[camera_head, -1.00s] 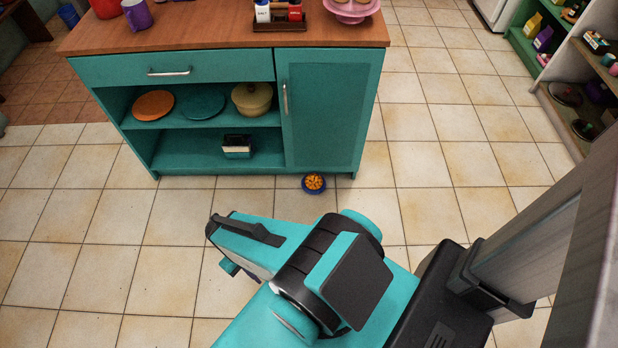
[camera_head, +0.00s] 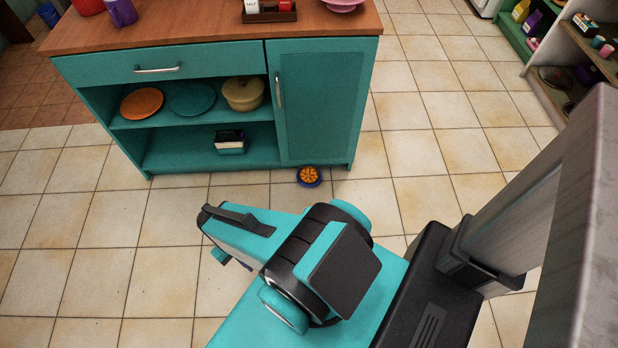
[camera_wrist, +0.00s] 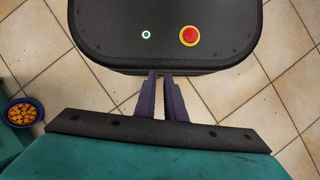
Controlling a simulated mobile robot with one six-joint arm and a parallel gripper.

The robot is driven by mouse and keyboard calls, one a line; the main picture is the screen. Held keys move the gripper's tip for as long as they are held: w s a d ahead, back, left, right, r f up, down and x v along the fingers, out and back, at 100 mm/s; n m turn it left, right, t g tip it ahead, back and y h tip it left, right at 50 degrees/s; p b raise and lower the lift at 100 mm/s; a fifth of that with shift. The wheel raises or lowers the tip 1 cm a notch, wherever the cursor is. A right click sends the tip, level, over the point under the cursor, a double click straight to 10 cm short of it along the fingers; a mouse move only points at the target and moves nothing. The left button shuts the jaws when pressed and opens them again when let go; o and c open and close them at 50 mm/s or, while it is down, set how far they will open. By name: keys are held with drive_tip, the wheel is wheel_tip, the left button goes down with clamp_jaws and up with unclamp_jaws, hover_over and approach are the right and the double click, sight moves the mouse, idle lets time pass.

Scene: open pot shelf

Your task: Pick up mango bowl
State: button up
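The mango bowl is a small dark-blue bowl (camera_head: 309,177) filled with orange chunks. It stands on the tiled floor just in front of the right end of the teal cabinet. It also shows at the left edge of the wrist view (camera_wrist: 22,112). My gripper (camera_wrist: 160,76) is well away from the bowl, to its right in the wrist view. Its two dark purple fingers lie close together with a narrow gap and nothing visible between them. In the head view my arm's end is nearer the camera than the bowl, and the fingers are mostly hidden.
The teal cabinet (camera_head: 322,110) with a wooden top stands behind the bowl. Its open shelves hold an orange plate (camera_head: 142,103), a teal plate (camera_head: 193,99), a beige pot (camera_head: 243,93) and a small box (camera_head: 230,142). Another shelf (camera_head: 545,95) stands far right. The floor around the bowl is clear.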

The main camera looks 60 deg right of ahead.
drive_tip(key=w+d+f+m+t+b, duration=0.2)
drive_tip(key=w+d+f+m+b, duration=0.3)
drive_tip(key=d, duration=0.3)
drive_tip(key=w+d+f+m+t+b, duration=0.25)
drive_tip(key=d+m+b, duration=0.25)
drive_tip(key=d+m, duration=0.3)
drive_tip(key=w+d+f+m+t+b, duration=0.1)
drive_tip(key=w+d+f+m+b, duration=0.4)
drive_tip(key=d, duration=0.3)
drive_tip(key=s+d+m+t+h+b, duration=0.1)
drive_tip(key=s+d+m+b, duration=0.3)
drive_tip(key=d+m, duration=0.5)
drive_tip(key=s+d+m+t+h+b, duration=0.2)
drive_tip(key=d+m+b, duration=0.6)
drive_tip(key=d, duration=1.3)
drive_tip(key=shift+s+d+f+m+h+b, duration=0.2)
drive_tip(key=shift+s+f+m+h+b, duration=0.2)
drive_tip(key=shift+s+m+h, duration=0.5)
drive_tip(key=shift+s+n, duration=0.2)
drive_tip(key=shift+n, duration=0.1)
drive_tip(key=b+x, duration=0.2)
drive_tip(key=x, duration=0.6)
drive_tip(key=shift+w+f+b, duration=0.2)
drive_tip(key=shift+f+b, duration=0.1)
drive_tip(key=shift+b, duration=0.1)
